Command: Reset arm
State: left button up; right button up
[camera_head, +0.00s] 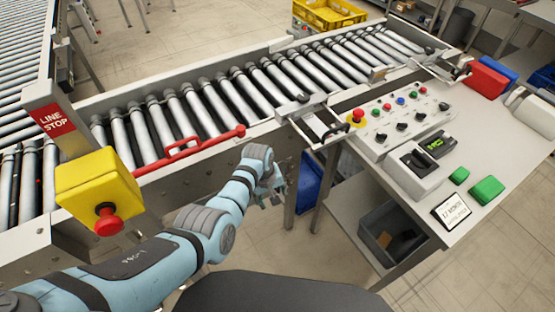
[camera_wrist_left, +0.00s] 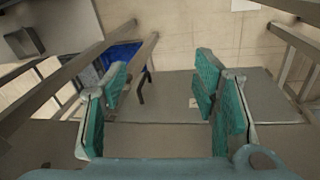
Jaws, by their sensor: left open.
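My left arm comes in from the lower left in the head view. My left gripper (camera_head: 277,195) hangs in front of the conveyor's near side, close to the gap beside the control table. In the left wrist view my left gripper (camera_wrist_left: 160,95) shows its teal finger pads wide apart, with nothing between them. The pads are over a grey surface and the tiled floor. My right gripper is in neither view.
The roller conveyor (camera_head: 225,137) carries a red handle bar (camera_head: 190,147) on its near rail. A yellow stop box (camera_head: 98,185) with a red button stands at left. The control panel (camera_head: 400,117) sits on the table at right. A grey bin (camera_head: 392,235) is below.

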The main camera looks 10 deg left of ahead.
pick_arm(q)
jog(key=w+r+m+t, duration=0.1)
jog(key=w+m+t, duration=0.15)
jog(key=w, duration=0.25)
notch_tip(320, 180, down, 6)
jog(key=s+a+m+t, duration=0.2)
jog(key=a, duration=0.1)
jog(key=s+a+f+y+b, duration=0.1)
jog(key=s+a+f, duration=0.2)
jog(key=s+f, duration=0.3)
jog(key=s+a+f+b, duration=0.1)
jog(key=s+a+f, duration=0.3)
jog(key=s+f, duration=0.25)
jog(key=s+a+f+g, duration=0.1)
jog(key=s+a+f, duration=0.2)
jog(key=s, duration=0.8)
jog(key=s+a+f+m+g, duration=0.1)
jog(key=s+a+f+g, duration=0.1)
jog(key=s, duration=1)
jog(key=s+a+f+m+g+y, duration=0.1)
jog(key=s+f, duration=0.4)
jog(key=s, duration=0.7)
jog(key=a+g, duration=0.1)
jog(key=a, duration=0.1)
jog(key=shift+a+b, duration=0.3)
jog(key=shift+b, duration=0.1)
jog(key=shift+s, duration=0.1)
